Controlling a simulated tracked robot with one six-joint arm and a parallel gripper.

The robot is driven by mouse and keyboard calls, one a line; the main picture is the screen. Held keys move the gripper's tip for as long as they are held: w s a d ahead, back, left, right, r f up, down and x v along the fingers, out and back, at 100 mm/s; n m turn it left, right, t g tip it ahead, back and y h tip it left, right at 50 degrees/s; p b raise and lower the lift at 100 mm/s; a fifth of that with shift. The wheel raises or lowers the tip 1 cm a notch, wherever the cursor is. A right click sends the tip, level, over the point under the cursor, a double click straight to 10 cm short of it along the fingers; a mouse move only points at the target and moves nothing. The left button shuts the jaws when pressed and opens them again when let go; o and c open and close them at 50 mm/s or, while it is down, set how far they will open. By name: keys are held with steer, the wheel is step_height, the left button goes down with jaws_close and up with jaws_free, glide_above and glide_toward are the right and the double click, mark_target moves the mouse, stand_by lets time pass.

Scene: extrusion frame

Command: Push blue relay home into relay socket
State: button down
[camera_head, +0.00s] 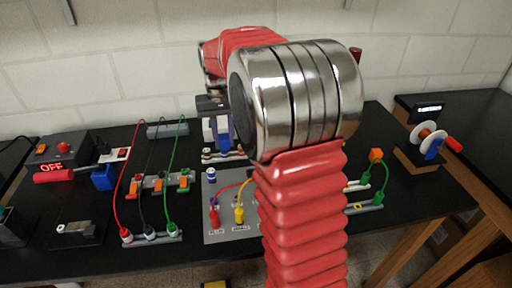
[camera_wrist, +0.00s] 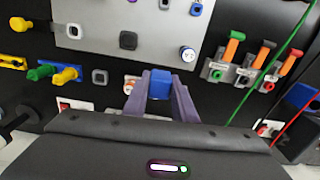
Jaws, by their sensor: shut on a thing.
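In the wrist view, my gripper (camera_wrist: 160,88) has its two purple fingers closed on the sides of the blue relay (camera_wrist: 160,84), a small blue block. The white and orange end of a part, perhaps the relay socket (camera_wrist: 130,82), shows beside the left finger; the rest is hidden by the fingers and the relay. I cannot tell how deep the relay sits or whether it touches the socket.
The grey panel (camera_head: 225,226) with red and yellow plugs stands in front of the gripper. A green cable (camera_head: 385,172) and a spool stand (camera_head: 425,145) are to the right.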

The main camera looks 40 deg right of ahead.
steer(key=s+d+f, duration=0.2)
steer(key=s+d, duration=0.3)
steer(key=s, duration=0.2)
steer(key=shift+d+m, duration=0.25)
steer(key=shift+m, duration=0.05)
steer(key=shift+f, duration=0.15)
steer(key=shift+f, duration=2.8)
steer(key=shift+w+f, duration=0.1)
steer(key=shift+f, duration=0.3)
steer(key=c, duration=1.4)
jaws_free()
steer(key=shift+r, duration=0.1)
